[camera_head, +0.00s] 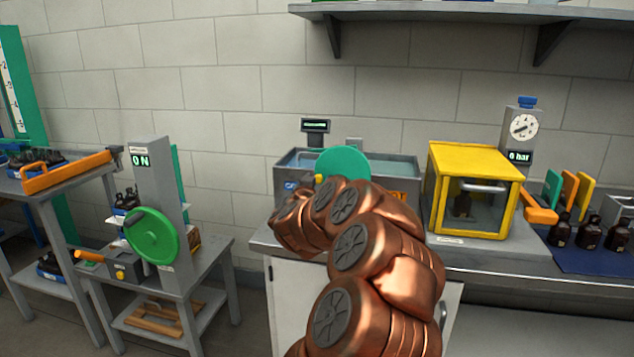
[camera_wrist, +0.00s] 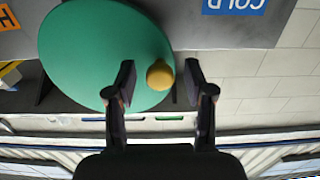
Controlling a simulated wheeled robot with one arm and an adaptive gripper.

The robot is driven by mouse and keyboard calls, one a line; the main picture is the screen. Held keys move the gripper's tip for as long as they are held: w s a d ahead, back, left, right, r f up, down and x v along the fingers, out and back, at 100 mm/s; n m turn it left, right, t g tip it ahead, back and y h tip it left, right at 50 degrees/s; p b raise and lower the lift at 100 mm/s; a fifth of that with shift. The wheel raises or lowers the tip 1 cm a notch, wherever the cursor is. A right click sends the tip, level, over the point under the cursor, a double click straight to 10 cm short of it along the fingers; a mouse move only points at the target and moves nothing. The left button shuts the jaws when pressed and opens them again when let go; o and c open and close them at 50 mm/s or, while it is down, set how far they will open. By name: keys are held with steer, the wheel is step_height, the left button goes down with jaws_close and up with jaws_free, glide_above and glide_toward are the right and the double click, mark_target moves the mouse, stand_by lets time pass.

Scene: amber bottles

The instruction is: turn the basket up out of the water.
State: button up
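The grey tank (camera_head: 284,172) of water stands on the bench, its water surface (camera_head: 396,165) showing at the right. A round green disc (camera_head: 342,162) with a yellow knob (camera_head: 319,178) is on the tank's front. The disc (camera_wrist: 85,50) and knob (camera_wrist: 160,74) also show in the wrist view. My gripper (camera_wrist: 159,82) is open there, one finger on each side of the knob, with a visible gap on both sides. In the head view my copper arm hides the gripper and the tank's lower front. I cannot make out the basket.
A yellow glass-fronted cabinet (camera_head: 472,192) stands right of the tank, with amber bottles (camera_head: 590,234) beyond it. A grey stand with a green handwheel (camera_head: 152,235) is at left. A wall shelf (camera_head: 440,14) hangs above. A blue COLD label (camera_wrist: 236,5) is beside the disc.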

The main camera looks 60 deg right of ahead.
jaws_close()
